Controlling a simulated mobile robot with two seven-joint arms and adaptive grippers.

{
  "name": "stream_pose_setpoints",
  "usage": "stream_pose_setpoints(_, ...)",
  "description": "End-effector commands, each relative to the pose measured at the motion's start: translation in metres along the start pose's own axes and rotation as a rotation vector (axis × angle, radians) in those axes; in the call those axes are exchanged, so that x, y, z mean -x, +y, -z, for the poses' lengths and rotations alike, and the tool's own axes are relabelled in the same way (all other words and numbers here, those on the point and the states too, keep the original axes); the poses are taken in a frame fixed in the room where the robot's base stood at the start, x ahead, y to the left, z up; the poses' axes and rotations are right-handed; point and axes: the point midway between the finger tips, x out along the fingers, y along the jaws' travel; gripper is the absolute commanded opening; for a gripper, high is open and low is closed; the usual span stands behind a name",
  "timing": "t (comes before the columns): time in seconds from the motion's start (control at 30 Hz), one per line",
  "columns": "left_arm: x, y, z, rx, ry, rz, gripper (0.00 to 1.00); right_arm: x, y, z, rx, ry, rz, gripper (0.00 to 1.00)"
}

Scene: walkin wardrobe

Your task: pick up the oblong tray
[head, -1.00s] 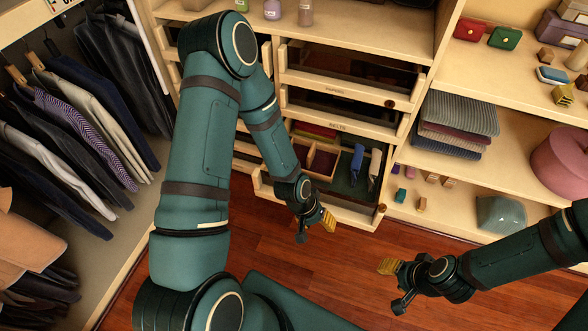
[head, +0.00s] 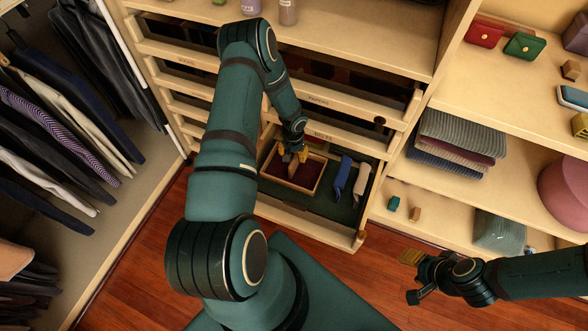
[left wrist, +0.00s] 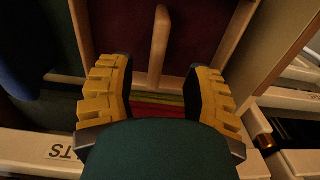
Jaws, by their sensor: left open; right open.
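The oblong tray (head: 320,176) is a light wooden box with a dark red lining. It sits inside the open lower drawer (head: 305,218). In the left wrist view its wooden wall (left wrist: 238,35) and a short divider (left wrist: 160,45) show close up. My left gripper (head: 294,156) is over the tray's far part, pointing down. In the left wrist view the left gripper (left wrist: 162,100) has its yellow fingers wide apart, with nothing clearly held between them. My right gripper (head: 411,277) is open and empty above the floor at the right.
A blue rolled item (head: 342,178) and a cream one (head: 361,184) lie right of the tray in the drawer. Drawer fronts rise close behind my left gripper. Shelves with folded knitwear (head: 455,138) stand at the right. Hanging clothes (head: 50,120) fill the left.

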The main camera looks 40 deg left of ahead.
Motion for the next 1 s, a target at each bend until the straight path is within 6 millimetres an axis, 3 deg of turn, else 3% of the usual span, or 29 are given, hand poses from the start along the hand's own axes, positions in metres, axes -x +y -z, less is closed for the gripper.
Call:
stream_pose_setpoints(0.23,-0.018,0.001,-0.001,-0.001,-0.001,-0.001,0.50,-0.004,0.002,0.001,0.000,0.003,0.000,0.47)
stream_pose_setpoints(0.5,-0.056,0.002,-0.004,0.000,0.000,-0.002,0.50,-0.013,0.005,0.002,0.001,0.008,0.000,0.47)
stream_pose_setpoints(0.87,-0.061,0.003,-0.003,-0.001,0.001,-0.002,0.50,-0.014,0.005,0.002,0.001,0.009,0.000,0.47)
stream_pose_setpoints(1.0,-0.061,0.003,-0.004,-0.001,0.001,-0.002,0.01,-0.014,0.005,0.002,0.001,0.009,0.000,0.47)
